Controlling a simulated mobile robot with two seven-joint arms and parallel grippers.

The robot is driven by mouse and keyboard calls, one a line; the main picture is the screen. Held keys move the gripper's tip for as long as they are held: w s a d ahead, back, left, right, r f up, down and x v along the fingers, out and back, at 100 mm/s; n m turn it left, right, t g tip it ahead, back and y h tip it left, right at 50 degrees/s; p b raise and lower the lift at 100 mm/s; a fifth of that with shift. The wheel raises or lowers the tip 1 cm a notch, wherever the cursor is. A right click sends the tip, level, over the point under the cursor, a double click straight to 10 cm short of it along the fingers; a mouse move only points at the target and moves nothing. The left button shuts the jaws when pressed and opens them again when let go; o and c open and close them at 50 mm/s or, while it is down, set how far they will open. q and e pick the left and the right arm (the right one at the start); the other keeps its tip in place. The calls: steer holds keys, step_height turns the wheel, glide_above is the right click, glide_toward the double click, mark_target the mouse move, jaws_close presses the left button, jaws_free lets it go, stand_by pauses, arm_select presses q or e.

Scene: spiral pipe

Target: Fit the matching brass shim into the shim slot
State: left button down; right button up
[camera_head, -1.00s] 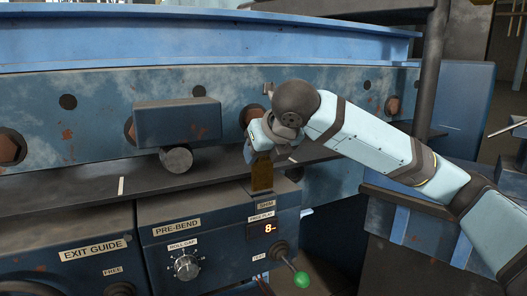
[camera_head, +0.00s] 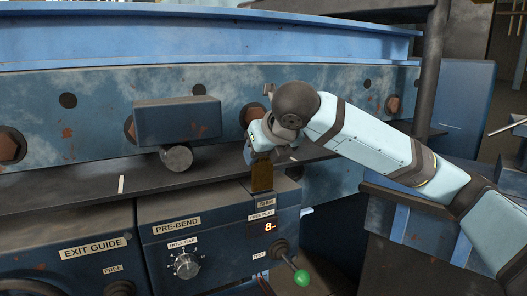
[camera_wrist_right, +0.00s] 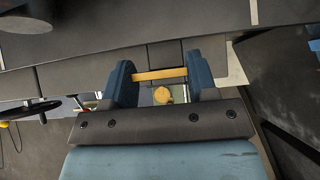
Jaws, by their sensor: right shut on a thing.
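My right gripper (camera_head: 262,153) is shut on a brass shim (camera_head: 262,177), a flat brownish plate that hangs upright below the fingers. The shim's lower edge is at the top of the blue pre-bend box, just above the SHIM label (camera_head: 265,203). The slot itself is hidden, so I cannot tell how far the shim is inside it. In the right wrist view, the shim (camera_wrist_right: 160,74) shows as a thin yellow bar spanning the two blue fingers. My left gripper is not in view.
The pre-bend box (camera_head: 165,252) carries a roll gap knob (camera_head: 186,266), a display (camera_head: 270,227) and a green-tipped lever (camera_head: 301,278). A dark ledge (camera_head: 90,192) runs behind it. A blue block with a round roller (camera_head: 177,158) sits left of my gripper.

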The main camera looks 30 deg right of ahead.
mark_target(263, 174)
steer(key=shift+f, duration=0.5)
steer(key=shift+f, duration=0.25)
steer(key=shift+f, duration=0.4)
steer(key=shift+f+b, duration=0.3)
steer(key=shift+b, duration=0.05)
steer(key=shift+f, duration=0.3)
steer(key=shift+f, duration=0.15)
steer(key=shift+f, duration=0.3)
steer(key=shift+f, duration=0.2)
